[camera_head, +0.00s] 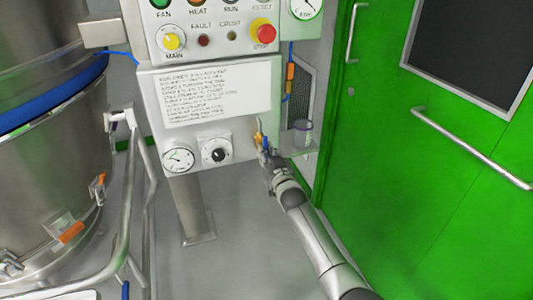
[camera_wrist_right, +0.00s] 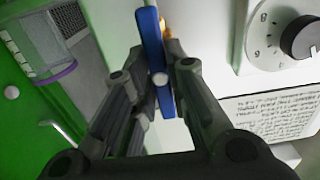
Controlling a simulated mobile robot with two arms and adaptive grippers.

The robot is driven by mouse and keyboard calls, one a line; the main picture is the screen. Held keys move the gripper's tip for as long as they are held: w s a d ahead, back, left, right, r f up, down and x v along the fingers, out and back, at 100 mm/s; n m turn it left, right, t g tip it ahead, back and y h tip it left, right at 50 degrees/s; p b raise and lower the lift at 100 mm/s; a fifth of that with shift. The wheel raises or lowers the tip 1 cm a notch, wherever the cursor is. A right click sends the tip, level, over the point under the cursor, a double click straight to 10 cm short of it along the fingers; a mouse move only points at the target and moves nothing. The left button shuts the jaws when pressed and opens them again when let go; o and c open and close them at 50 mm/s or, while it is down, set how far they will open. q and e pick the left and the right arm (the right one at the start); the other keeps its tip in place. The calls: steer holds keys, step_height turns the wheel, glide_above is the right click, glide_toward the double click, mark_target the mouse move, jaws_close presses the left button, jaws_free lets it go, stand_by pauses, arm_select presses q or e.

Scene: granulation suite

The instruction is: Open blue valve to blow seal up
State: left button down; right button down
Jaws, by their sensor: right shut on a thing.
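The blue valve handle (camera_wrist_right: 152,40) is a flat blue lever in the right wrist view, running upright between my right gripper's fingers. My right gripper (camera_wrist_right: 158,75) is shut on it, with one finger on each side. In the head view the blue handle (camera_head: 263,140) shows small at the right edge of the white panel, and my right gripper (camera_head: 267,157) reaches it from below right. A bit of yellow-orange fitting (camera_wrist_right: 166,28) shows behind the handle. My fingers partly hide the handle's lower part. My left gripper is not in view.
A round gauge (camera_head: 179,160) and a black knob (camera_head: 217,155) sit on the panel left of the valve. A control box (camera_head: 215,28) with buttons is above. A green door (camera_head: 420,180) stands right, a steel vessel (camera_head: 60,180) left. A small cup (camera_head: 302,134) sits beside the panel.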

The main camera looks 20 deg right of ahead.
steer(key=shift+f, duration=0.1)
steer(key=c, duration=1.4)
jaws_free()
steer(key=shift+o, duration=0.2)
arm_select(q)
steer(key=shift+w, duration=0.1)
arm_select(e)
steer(key=s, duration=1.2)
steer(key=shift+d, duration=0.2)
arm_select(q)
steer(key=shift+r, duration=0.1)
